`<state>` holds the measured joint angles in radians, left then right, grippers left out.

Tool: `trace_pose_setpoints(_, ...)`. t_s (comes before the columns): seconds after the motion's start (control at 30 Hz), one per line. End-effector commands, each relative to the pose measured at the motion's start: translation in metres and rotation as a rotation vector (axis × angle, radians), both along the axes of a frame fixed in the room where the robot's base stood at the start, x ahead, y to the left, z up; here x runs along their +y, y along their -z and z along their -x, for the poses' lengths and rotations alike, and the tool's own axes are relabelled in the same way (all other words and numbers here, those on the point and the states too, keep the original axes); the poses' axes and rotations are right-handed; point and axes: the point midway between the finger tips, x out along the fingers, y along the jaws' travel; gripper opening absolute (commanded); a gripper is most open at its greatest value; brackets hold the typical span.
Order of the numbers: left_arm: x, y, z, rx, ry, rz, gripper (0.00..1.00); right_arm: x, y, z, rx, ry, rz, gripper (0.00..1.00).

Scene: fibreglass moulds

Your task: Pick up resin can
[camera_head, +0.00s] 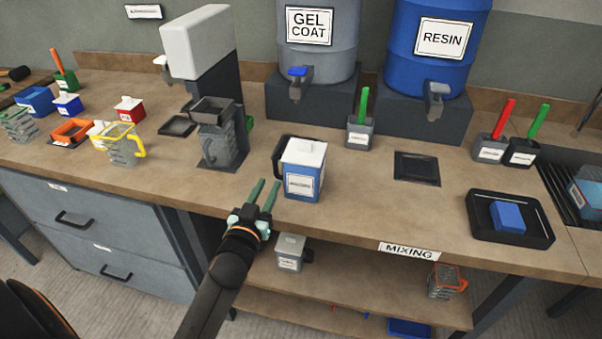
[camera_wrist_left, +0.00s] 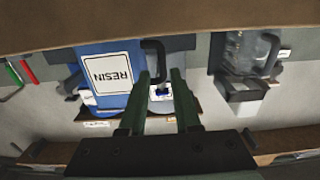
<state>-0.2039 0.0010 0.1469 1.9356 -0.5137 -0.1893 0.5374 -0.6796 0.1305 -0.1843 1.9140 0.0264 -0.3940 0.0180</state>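The resin can (camera_head: 303,185) is blue with a white lid and a dark handle on its left side. It stands upright near the bench's front edge. In the left wrist view the can (camera_wrist_left: 125,105) appears upside down, with its RESIN label readable and its black handle close to one fingertip. My left gripper (camera_head: 268,183) is open and empty, in front of the can and a little to its left. Its two green fingers (camera_wrist_left: 161,76) are apart, with nothing held between them. My right gripper is not in view.
Behind stand the blue RESIN drum (camera_head: 432,45) and grey GEL COAT drum (camera_head: 324,50). A dispenser (camera_head: 222,130) stands left of the can; a grey brush pot (camera_head: 360,134) is behind right. A black tray (camera_head: 508,240) holds a blue block.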

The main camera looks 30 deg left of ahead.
Motion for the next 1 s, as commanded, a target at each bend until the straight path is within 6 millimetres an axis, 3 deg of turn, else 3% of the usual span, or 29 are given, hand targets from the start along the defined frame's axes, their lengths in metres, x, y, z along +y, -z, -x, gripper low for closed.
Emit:
trace_pose_setpoints(0.1, 0.004, 0.0, -0.016, 0.0, 0.001, -0.001, 0.31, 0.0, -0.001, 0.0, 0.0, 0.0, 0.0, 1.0)
trace_pose_setpoints(0.37, 0.009, -0.001, -0.033, 0.0, 0.001, -0.002, 0.31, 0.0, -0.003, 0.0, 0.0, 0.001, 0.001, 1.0)
trace_pose_setpoints(0.63, 0.019, -0.002, -0.068, 0.0, 0.001, -0.001, 0.31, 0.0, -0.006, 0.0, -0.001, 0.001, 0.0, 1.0)
trace_pose_setpoints(0.97, 0.021, -0.002, -0.074, 0.0, 0.001, -0.001, 0.31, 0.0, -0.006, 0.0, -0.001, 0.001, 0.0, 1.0)
trace_pose_setpoints(1.0, 0.021, -0.002, -0.074, 0.001, 0.001, -0.001, 0.28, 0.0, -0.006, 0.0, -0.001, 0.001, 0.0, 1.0)
